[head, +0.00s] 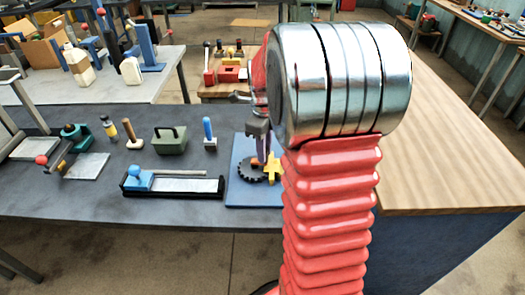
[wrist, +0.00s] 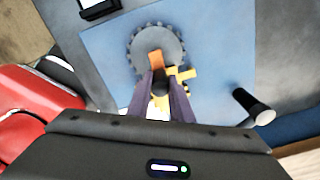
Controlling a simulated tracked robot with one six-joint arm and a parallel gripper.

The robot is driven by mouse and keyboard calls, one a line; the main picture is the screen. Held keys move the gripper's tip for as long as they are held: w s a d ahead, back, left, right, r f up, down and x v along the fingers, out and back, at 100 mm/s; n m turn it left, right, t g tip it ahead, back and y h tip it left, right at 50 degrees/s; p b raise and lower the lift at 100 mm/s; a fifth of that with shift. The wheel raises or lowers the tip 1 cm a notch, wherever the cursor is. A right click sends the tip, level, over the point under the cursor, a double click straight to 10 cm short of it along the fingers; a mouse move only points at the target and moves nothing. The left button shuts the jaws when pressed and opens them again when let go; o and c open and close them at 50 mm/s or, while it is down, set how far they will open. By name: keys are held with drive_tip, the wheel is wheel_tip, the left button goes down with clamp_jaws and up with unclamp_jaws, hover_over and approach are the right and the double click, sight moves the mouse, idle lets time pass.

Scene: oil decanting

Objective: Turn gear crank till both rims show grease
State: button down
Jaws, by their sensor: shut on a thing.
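The gear set is mounted on a blue board (head: 240,190), which also shows in the wrist view (wrist: 105,50). A dark toothed gear (wrist: 172,42) lies beside a smaller yellow gear (head: 272,172), partly behind my fingers in the wrist view (wrist: 187,73). An orange crank arm (wrist: 133,67) reaches from the dark gear's middle towards my fingers. My gripper (wrist: 160,88) is shut on the crank's dark knob (wrist: 159,78), from above. In the head view my gripper (head: 262,150) hides part of the gears. I cannot make out grease on either rim.
A black cylinder with a pale end (wrist: 243,98) stands right of the gears in the wrist view. A black tray with a blue-knobbed slider (head: 180,187) lies left of the board. A green box (head: 170,140) and a blue-handled tool (head: 209,132) stand behind. My arm hides the bench's right part.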

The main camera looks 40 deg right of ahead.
drive_tip(key=shift+w+d, duration=0.1)
drive_tip(key=shift+d, duration=0.05)
drive_tip(key=shift+d+n, duration=0.1)
drive_tip(key=shift+n, duration=0.2)
idle(0.3)
